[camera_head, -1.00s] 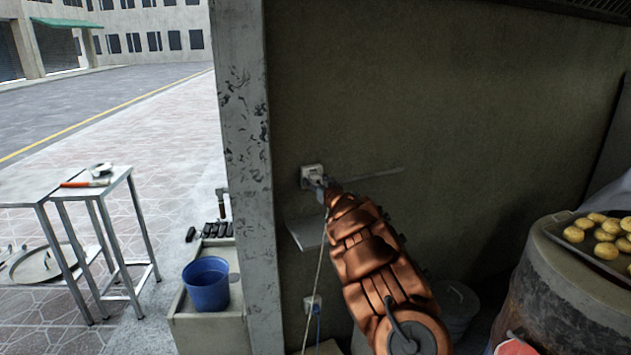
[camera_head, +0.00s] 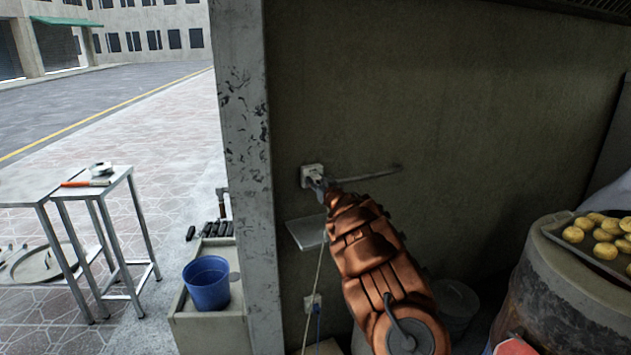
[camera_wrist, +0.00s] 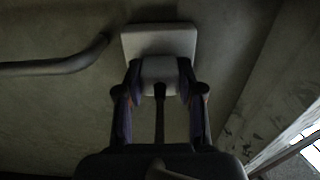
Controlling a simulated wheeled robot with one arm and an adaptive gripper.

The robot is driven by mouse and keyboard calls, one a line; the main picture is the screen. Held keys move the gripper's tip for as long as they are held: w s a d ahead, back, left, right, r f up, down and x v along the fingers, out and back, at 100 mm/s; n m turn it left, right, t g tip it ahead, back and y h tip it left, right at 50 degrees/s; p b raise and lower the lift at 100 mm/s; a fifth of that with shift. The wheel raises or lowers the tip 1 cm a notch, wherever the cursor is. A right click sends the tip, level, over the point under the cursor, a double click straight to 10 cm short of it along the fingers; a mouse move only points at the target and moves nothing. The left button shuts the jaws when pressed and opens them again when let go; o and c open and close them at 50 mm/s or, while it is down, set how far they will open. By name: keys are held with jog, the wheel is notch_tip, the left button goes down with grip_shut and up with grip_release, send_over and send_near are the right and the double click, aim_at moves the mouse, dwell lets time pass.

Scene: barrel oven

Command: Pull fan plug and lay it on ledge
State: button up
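The fan plug (camera_wrist: 159,73) is a pale block with a dark cord (camera_wrist: 159,115) running back from it. It sits against the white wall socket (camera_wrist: 135,42), which also shows in the head view (camera_head: 307,170). My gripper (camera_wrist: 159,78) has one finger on each side of the plug, and both tips appear to touch it. In the head view my gripper (camera_head: 319,186) is at the socket and hides most of the plug. The small grey ledge (camera_head: 303,236) juts from the wall just below; its right part is behind my arm. Its visible top is bare.
A grey pipe (camera_head: 375,174) runs along the wall right of the socket. A light cord (camera_head: 318,270) hangs past the ledge towards a lower socket (camera_head: 311,301). A concrete pillar (camera_head: 243,130) stands left.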

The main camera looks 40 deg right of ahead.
aim_at(318, 182)
grip_shut()
jog(key=shift+s, duration=0.1)
jog(key=shift+v, duration=1)
jog(key=shift+s+a, duration=0.2)
jog(key=shift+s, duration=0.3)
jog(key=shift+p+v, duration=0.4)
jog(key=shift+v, duration=0.9)
